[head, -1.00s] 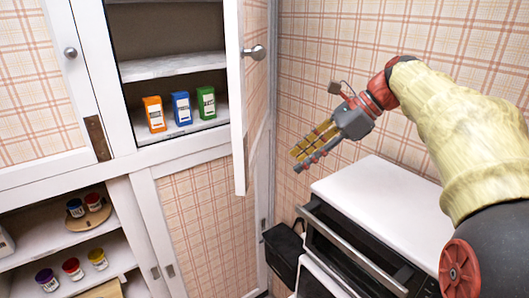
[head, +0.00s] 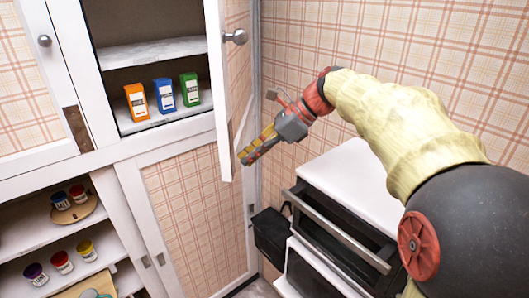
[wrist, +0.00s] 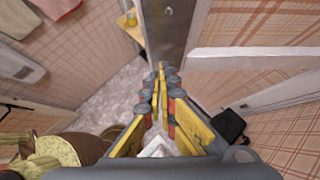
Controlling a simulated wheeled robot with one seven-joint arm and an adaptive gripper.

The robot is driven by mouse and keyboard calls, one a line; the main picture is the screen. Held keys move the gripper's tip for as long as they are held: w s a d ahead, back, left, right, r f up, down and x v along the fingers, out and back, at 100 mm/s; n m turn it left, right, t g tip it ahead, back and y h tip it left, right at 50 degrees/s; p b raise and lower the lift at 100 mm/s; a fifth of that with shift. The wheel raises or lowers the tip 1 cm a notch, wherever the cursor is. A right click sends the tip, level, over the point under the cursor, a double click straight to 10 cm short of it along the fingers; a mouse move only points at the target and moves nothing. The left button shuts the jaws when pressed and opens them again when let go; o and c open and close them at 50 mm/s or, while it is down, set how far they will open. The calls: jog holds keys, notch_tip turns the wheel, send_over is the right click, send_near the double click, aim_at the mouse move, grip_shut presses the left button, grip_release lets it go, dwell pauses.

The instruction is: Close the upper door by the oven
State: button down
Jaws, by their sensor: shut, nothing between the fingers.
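The upper door (head: 239,75) by the oven is plaid with a white frame and a round metal knob (head: 235,37). It stands open, swung out toward me and seen nearly edge-on. Its cabinet opening (head: 150,55) shows to the left. My gripper (head: 246,159) is just right of the door's lower edge, pointing down and left. Its yellow fingers look shut and empty; they also show close together in the wrist view (wrist: 162,80). I cannot tell whether the fingertips touch the door. The oven (head: 335,232) stands below right of my gripper.
Orange (head: 136,103), blue (head: 163,96) and green (head: 189,90) cartons stand on the cabinet shelf. A closed plaid lower door (head: 200,215) is beneath. A black bin (head: 271,236) sits beside the oven. Open lower shelves (head: 50,240) hold several small jars. The plaid wall is at right.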

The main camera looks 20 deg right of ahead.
jog(key=shift+w+a, duration=0.2)
jog(key=shift+a, duration=0.2)
jog(key=shift+a, duration=0.1)
